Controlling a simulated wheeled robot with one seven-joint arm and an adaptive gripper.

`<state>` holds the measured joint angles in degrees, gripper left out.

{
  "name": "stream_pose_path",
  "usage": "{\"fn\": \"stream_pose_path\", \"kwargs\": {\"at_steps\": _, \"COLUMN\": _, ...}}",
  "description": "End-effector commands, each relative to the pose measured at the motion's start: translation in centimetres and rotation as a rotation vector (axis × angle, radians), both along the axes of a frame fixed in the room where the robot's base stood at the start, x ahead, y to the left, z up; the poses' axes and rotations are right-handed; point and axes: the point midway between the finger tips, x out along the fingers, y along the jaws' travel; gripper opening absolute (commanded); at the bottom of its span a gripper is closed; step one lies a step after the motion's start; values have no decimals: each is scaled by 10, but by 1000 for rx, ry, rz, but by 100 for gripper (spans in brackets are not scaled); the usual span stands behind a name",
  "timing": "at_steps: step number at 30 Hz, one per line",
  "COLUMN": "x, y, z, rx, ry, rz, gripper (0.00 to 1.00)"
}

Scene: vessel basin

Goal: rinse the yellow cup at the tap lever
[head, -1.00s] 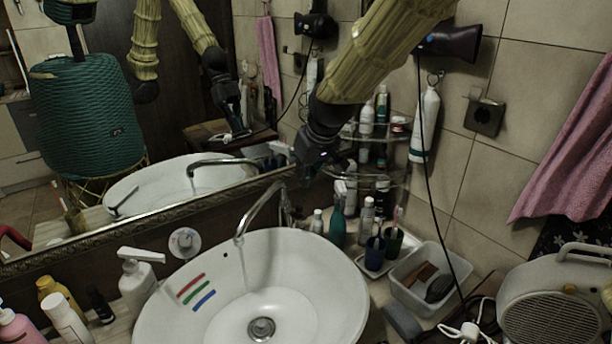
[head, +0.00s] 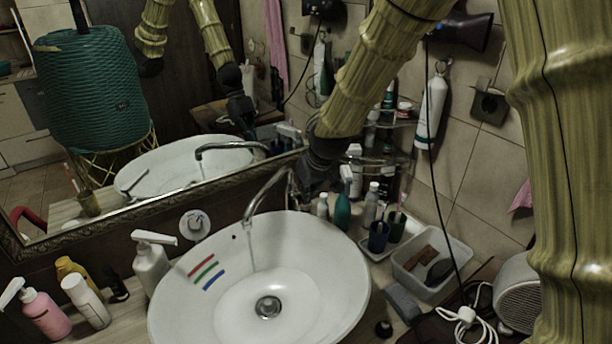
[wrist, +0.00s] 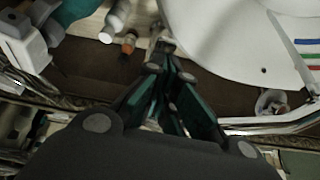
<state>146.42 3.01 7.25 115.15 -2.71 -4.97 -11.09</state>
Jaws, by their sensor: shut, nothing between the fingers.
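No yellow cup shows directly. An olive-yellow cup with a stick in it appears only as a reflection in the mirror (head: 88,203). The curved metal tap (head: 262,200) stands behind the white basin (head: 340,290), and a thin stream of water (head: 251,255) falls from its spout. My gripper (head: 303,186) is close to the tap's base, at its right; the head view hides its fingertips and the lever. In the wrist view my gripper (wrist: 165,62) is shut and empty, its tips beside the basin's rim. A metal pipe (wrist: 280,125) shows at its right.
Soap bottles (head: 150,262) stand left of the basin. The mirror borders the back.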

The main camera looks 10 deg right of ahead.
Motion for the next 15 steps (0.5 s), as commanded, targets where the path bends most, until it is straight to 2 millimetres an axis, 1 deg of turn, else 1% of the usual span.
{"fn": "stream_pose_path", "kwargs": {"at_steps": 5, "x": -2, "y": -1, "z": -4, "rx": 0, "ry": 0, "rz": 0, "gripper": 0}}
{"fn": "stream_pose_path", "kwargs": {"at_steps": 13, "x": -2, "y": -1, "z": -5, "rx": 0, "ry": 0, "rz": -1, "gripper": 0}}
{"fn": "stream_pose_path", "kwargs": {"at_steps": 15, "x": -3, "y": -1, "z": -8, "rx": 0, "ry": 1, "rz": -1, "gripper": 0}}
